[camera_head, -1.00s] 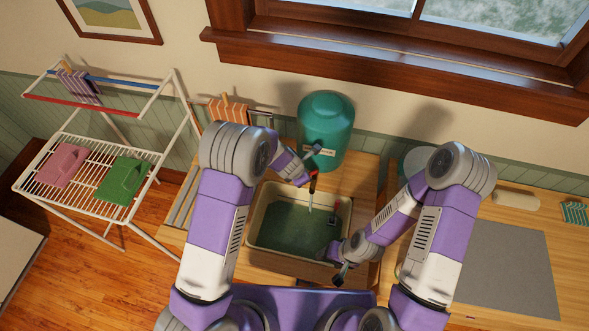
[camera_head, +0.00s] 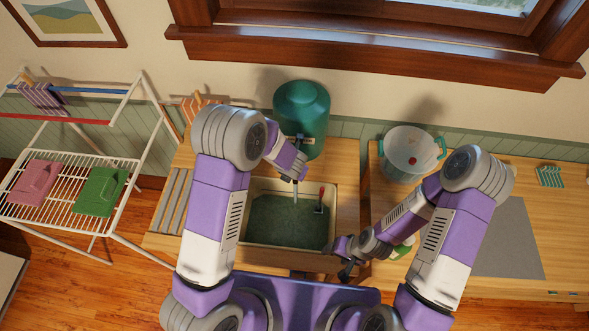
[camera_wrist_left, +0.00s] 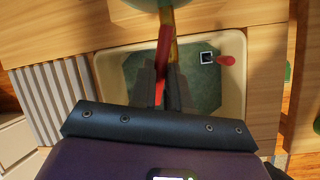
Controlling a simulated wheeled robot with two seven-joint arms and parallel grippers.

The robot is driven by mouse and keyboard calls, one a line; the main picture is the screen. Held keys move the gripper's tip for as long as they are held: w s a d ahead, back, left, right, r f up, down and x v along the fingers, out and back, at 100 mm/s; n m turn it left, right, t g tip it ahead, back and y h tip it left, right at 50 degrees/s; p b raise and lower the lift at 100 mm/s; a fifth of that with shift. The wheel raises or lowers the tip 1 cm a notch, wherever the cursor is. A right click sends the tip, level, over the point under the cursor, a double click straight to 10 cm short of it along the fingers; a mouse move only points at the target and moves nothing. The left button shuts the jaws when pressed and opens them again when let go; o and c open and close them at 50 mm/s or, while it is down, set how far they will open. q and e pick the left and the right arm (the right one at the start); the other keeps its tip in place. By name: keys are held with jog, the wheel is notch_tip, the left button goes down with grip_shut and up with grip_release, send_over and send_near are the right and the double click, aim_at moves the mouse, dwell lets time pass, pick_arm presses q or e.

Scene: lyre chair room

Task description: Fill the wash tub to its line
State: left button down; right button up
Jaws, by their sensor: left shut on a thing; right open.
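The wash tub (camera_head: 333,230) is a cream rectangular basin on the wooden counter, with dark green water in it. It also shows in the wrist view (camera_wrist_left: 236,95). A green tank (camera_head: 302,105) stands behind it, and a thin pale stream or spout (camera_head: 295,192) shows below my left gripper (camera_head: 297,172). In the wrist view my left gripper (camera_wrist_left: 167,88) is shut on a red lever (camera_wrist_left: 164,48). A dark square piece with a red end (camera_wrist_left: 207,57) is at the tub's right side. My right gripper (camera_head: 345,262) is open and empty beside the tub's front right corner. I cannot make out the fill line.
A white pot with green handles (camera_head: 408,165) stands on the right counter, near a grey mat (camera_head: 505,240). A drying rack (camera_head: 70,205) with a pink and a green piece stands at left. A slatted board (camera_head: 172,200) lies left of the tub.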

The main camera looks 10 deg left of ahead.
dwell(0.3)
pick_arm(q)
jog(key=c, duration=1.1)
grip_release()
jog(key=shift+r, duration=0.15)
jog(key=p+v, duration=0.1)
jog(key=v, duration=0.6)
jog(key=shift+p, duration=0.4)
pick_arm(e)
jog(key=shift+r, duration=0.9)
pick_arm(q)
jog(key=shift+s+r, duration=0.1)
jog(key=shift+r, duration=0.05)
dwell(3.9)
